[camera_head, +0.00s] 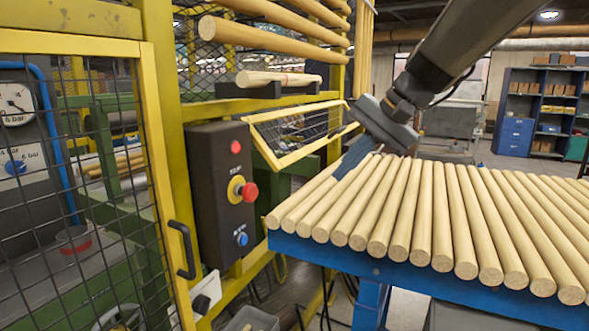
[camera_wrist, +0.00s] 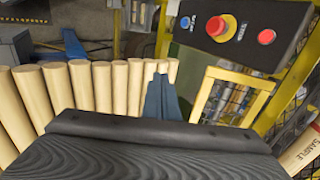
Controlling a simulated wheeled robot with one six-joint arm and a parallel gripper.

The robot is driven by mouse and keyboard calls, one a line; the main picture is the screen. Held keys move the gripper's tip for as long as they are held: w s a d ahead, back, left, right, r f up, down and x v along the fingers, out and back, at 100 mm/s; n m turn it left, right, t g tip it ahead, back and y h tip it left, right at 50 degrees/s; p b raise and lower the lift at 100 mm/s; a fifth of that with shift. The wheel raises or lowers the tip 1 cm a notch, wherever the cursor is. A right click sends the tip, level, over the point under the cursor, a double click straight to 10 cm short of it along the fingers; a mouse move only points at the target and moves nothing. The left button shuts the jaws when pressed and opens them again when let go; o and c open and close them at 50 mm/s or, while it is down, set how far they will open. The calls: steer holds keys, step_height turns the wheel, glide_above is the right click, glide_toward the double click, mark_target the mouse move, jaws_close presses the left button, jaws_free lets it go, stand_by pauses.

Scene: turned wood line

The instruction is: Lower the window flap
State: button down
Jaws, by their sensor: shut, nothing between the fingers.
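The window flap (camera_head: 283,161) is a yellow-framed wire-mesh panel in the yellow guard, right of the dark control box. It stands out at a slant from the guard, so it is not flush. In the wrist view its yellow frame (camera_wrist: 204,92) shows right of my fingers. My gripper (camera_head: 343,172) is shut and empty, its blue-grey fingers pointing down just right of the flap, over the left end of the row of rods. It also shows in the wrist view (camera_wrist: 160,80). I see no clear contact between the fingers and the flap.
A control box (camera_head: 215,190) with a red stop button (camera_head: 249,191) stands left of the flap. A blue table (camera_head: 400,277) carries several wooden rods close under my gripper. A sample rod (camera_head: 272,79) rests on black brackets above the flap. A mesh door with a black handle (camera_head: 182,250) is at left.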

step_height(320, 180, up, 9)
steer(key=w+a+t+y, duration=0.1)
steer(key=w+y, duration=0.1)
steer(key=p, duration=0.3)
glide_toward(284, 167)
steer(key=x, duration=0.6)
steer(key=shift+w+a+f, duration=0.1)
steer(key=shift+f, duration=0.05)
steer(key=shift+w+f+b, duration=0.1)
steer(key=shift+f+b, duration=0.1)
steer(key=shift+b, duration=0.4)
